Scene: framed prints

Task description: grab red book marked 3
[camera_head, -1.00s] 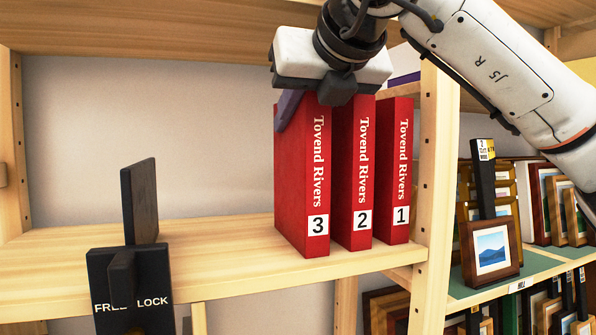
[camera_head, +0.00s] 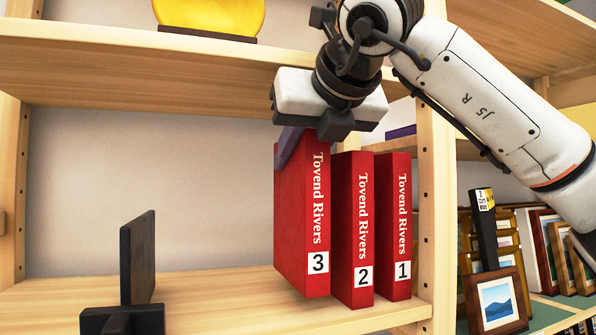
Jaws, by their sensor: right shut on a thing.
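The red book marked 3 (camera_head: 302,228) stands upright, leftmost of three red "Tovend Rivers" books on the wooden shelf. My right gripper (camera_head: 303,138) is above it, with a finger against the upper left side of the book. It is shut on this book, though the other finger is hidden. The book's lower edge sits slightly higher than that of its neighbour. The book marked 2 (camera_head: 353,230) and the book marked 1 (camera_head: 394,228) stand to its right. My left gripper (camera_head: 137,280) shows at the lower left, away from the books; its jaw state is unclear.
The shelf board (camera_head: 230,297) is bare left of the books. An upper shelf (camera_head: 140,72) runs above, holding a yellow object (camera_head: 210,16). A wooden post (camera_head: 437,220) stands right of the books. Framed prints (camera_head: 495,303) fill the rack beyond it.

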